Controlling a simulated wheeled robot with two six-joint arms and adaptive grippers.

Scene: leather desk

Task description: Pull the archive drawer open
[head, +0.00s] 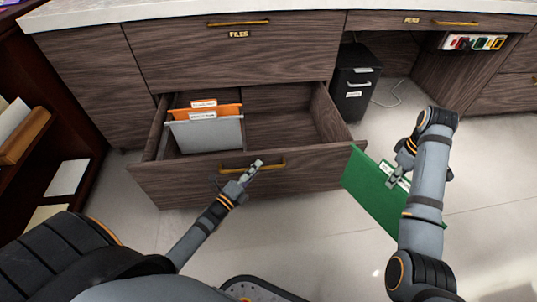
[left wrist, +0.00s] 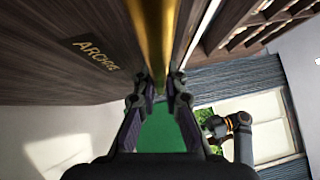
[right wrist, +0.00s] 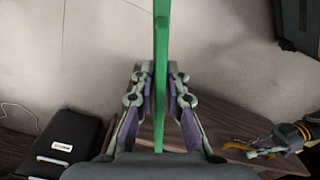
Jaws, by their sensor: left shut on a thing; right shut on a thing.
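The archive drawer (head: 245,185) is the low wooden drawer in the head view, and it stands pulled out with its inside showing. Its brass handle (head: 253,165) is on the front; the handle also shows in the left wrist view (left wrist: 155,35), beside the ARCHIVE lettering. My left gripper (head: 255,168) is shut on the handle. My right gripper (head: 391,178) is shut on a green folder (head: 375,193) and holds it in the air right of the drawer. The folder shows edge-on in the right wrist view (right wrist: 161,70).
Grey and orange hanging folders (head: 207,128) stand at the left in the drawer; the space right of them is empty. The FILES drawer (head: 235,50) above is shut. A shelf (head: 45,140) is at the left.

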